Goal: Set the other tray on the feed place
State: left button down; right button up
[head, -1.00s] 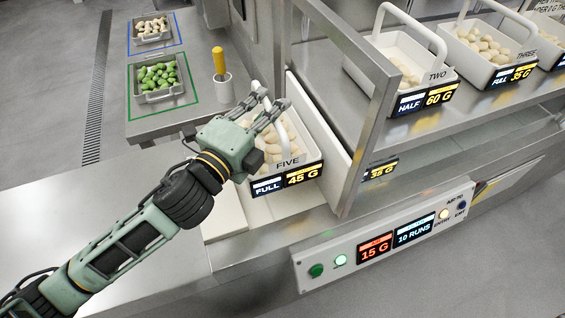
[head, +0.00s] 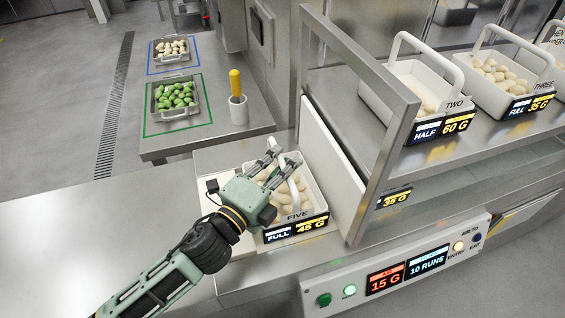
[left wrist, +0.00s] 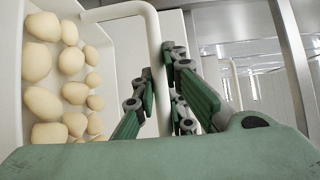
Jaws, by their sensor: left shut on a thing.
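My right gripper is not in view.
Trays TWO (head: 437,82) and THREE (head: 505,95) stand on the raised steel shelf. A metal post (head: 385,140) and the white panel (head: 330,165) are close right of tray FIVE. A side table holds two small grey trays and a yellow-handled tool (head: 236,85) in a cup.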

pick_arm(q)
jog(key=c, duration=1.8)
grip_release()
jog(key=shift+o, duration=0.2)
jog(key=shift+r, duration=0.1)
jog(key=b+v, duration=0.3)
jog(key=v, duration=0.9)
